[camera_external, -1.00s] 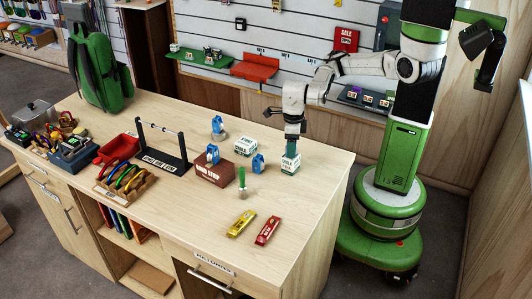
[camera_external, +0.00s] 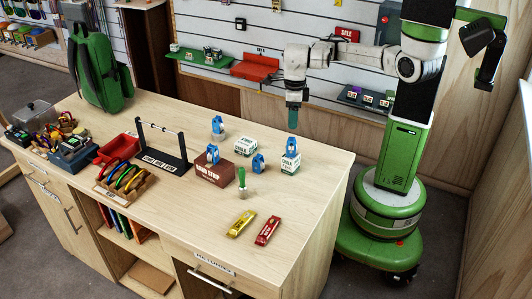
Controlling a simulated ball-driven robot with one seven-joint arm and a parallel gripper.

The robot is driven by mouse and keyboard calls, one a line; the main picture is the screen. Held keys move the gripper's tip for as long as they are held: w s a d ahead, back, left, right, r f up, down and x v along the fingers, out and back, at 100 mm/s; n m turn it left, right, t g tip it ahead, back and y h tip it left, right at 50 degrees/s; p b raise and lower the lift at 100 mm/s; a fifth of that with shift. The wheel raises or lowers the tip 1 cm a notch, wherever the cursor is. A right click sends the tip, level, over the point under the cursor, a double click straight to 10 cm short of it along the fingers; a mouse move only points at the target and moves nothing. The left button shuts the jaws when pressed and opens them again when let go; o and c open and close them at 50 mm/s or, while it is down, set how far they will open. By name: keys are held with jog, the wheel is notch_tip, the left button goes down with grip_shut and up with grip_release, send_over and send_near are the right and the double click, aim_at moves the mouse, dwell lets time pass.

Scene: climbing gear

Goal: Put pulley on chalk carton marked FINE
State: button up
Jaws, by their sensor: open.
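A blue pulley (camera_external: 291,147) stands on top of the right-hand white and green chalk carton (camera_external: 290,163), near the right side of the counter. A second chalk carton (camera_external: 246,146) lies to its left with nothing on it. The smaller print on both cartons is too small to read surely. My gripper (camera_external: 293,107) is open and empty, in the air above the right-hand carton and apart from the pulley. Another blue pulley (camera_external: 258,163) stands on the counter between the cartons, a little in front.
A brown-red box (camera_external: 214,173) carries a blue pulley (camera_external: 212,154). Another blue item (camera_external: 217,127) stands behind it. A green-handled tool (camera_external: 241,180) and yellow (camera_external: 241,223) and red (camera_external: 268,230) items are in front. The counter's right edge is clear.

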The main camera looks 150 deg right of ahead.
jog(key=w+a+r+m+t+y, duration=0.1)
jog(key=w+a+r+m+t, duration=0.3)
jog(key=w, duration=0.6)
jog(key=w+a+n+t, duration=0.1)
jog(key=w+a+t, duration=0.3)
jog(key=w, duration=0.6)
jog(key=w+a+f+m+t+y, duration=0.15)
jog(key=w+a+f+m, duration=0.25)
jog(key=w+a+m, duration=0.45)
jog(key=s+a+f+m+g, duration=0.2)
jog(key=s+a+f+m, duration=0.3)
jog(key=f, duration=0.4)
jog(key=s+a+f+m+g, duration=0.2)
jog(key=s+a+f, duration=0.2)
jog(key=a+f, duration=0.45)
jog(key=s+d+f+m+g+h, duration=0.1)
jog(key=s+d+f+m+g, duration=0.1)
jog(key=s+f, duration=0.4)
jog(key=s+d+f+m+g+h, duration=0.1)
jog(key=s+d+f+m+g, duration=0.1)
jog(key=s+f, duration=0.4)
jog(key=s, duration=0.5)
jog(key=shift+s+d+m+h, duration=0.2)
jog(key=shift+s+m+h, duration=0.1)
jog(key=shift+m+h, duration=0.05)
